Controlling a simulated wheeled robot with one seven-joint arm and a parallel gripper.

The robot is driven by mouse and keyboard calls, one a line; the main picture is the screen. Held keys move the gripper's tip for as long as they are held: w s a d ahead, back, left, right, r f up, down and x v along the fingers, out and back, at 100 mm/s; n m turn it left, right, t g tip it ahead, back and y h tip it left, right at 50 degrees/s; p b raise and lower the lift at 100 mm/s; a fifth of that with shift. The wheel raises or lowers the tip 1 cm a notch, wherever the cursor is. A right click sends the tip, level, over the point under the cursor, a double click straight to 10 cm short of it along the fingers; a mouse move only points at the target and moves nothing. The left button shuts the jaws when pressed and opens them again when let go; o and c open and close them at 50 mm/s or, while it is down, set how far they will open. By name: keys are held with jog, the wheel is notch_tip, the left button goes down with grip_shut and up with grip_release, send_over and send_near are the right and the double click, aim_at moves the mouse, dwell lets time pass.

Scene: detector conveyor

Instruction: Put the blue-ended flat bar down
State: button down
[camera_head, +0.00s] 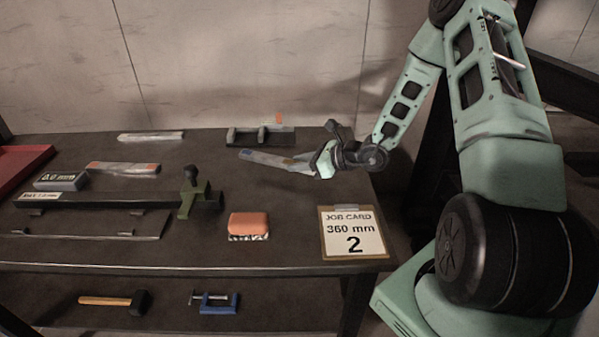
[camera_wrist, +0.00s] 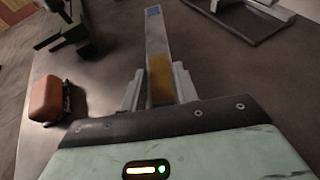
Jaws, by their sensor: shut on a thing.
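The blue-ended flat bar (camera_head: 262,158) is a grey metal strip at the back right of the bench. In the wrist view the bar (camera_wrist: 156,45) runs straight out from the jaws. A small blue patch marks its far end and a yellow-brown patch lies between the fingers. My gripper (camera_head: 312,165) is shut on the bar near its right end; in the wrist view my gripper (camera_wrist: 159,88) has one finger on each side of it. The bar looks low over the bench top, but I cannot tell whether it touches. Its near end is hidden by the gripper.
A rack (camera_head: 262,135) stands behind the bar. An orange-topped block (camera_head: 248,226) and a job card (camera_head: 352,233) lie in front. A long fixture with a green clamp (camera_head: 188,200) is left. Another bar (camera_head: 122,168) and a pale bar (camera_head: 150,136) lie farther left. Bench between is clear.

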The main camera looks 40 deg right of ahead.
aim_at(300, 179)
jog(key=shift+f, duration=1.55)
jog(key=shift+f, duration=0.1)
jog(key=c, duration=1.1)
grip_release()
jog(key=shift+f, duration=0.1)
jog(key=shift+o, duration=0.2)
